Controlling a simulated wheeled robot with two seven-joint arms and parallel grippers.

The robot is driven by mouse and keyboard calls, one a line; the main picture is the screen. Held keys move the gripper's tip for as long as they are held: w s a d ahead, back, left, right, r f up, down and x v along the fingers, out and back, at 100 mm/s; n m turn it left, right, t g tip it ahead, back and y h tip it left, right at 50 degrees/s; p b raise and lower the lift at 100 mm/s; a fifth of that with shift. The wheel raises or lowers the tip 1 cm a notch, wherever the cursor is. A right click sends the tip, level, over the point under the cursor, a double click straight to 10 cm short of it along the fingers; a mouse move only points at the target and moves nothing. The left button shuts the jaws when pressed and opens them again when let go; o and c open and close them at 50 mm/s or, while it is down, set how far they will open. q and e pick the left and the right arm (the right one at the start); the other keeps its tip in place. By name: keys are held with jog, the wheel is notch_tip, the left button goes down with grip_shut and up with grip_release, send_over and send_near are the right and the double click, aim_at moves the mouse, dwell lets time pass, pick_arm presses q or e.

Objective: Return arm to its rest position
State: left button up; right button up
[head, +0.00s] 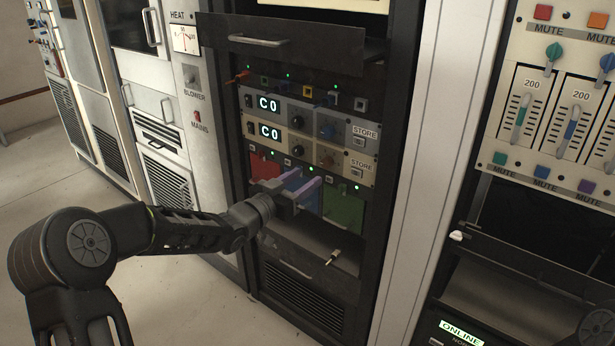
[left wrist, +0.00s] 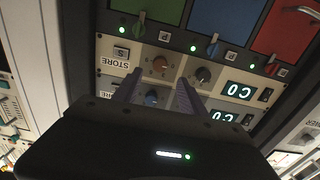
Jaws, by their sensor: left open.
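My left arm reaches in from the left in the head view. My left gripper (head: 296,187) is in front of the middle rack, over the blue panel, and covers part of it. Its two fingers stand apart with nothing held between them. In the left wrist view, which shows the rack upside down, the gripper (left wrist: 157,92) points at the modules with knobs and "C0" displays. A blue knob (left wrist: 152,97) shows between the fingers. I cannot tell whether a finger touches the rack. My right gripper is not in view.
The rack holds a red panel (head: 264,167), a green panel (head: 343,209) and two display modules (head: 300,120). An open drawer (head: 290,42) juts out above. A shelf (head: 310,252) is below. A slider panel (head: 555,105) stands at right. Floor (head: 50,200) is clear at left.

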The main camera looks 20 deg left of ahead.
pick_arm(q)
jog(key=shift+f, duration=0.1)
jog(key=s+d+f+n+g+y, duration=0.1)
jog(key=s+d+f+n+g, duration=0.15)
jog(key=s+f, duration=0.6)
jog(key=s+d+f+n+g+y, duration=0.1)
jog(key=s+d+f+n+g, duration=0.2)
jog(key=f, duration=1)
jog(key=s+d+f+n+g+y, duration=0.15)
jog(key=s+f+g, duration=0.25)
jog(key=s+f, duration=0.5)
jog(key=s+d+f+g, duration=0.35)
jog(key=s+f, duration=0.25)
jog(key=s, duration=0.5)
jog(key=s+d+f+g, duration=0.3)
jog(key=s+d+f, duration=0.25)
jog(key=s, duration=0.65)
notch_tip(320, 180, up, 12)
jog(key=m+p, duration=0.1)
jog(key=p, duration=1.1)
jog(key=shift+r+h+p, duration=0.15)
jog(key=shift+h+p, duration=0.2)
jog(key=shift+h, duration=0.1)
jog(key=shift+a, duration=0.1)
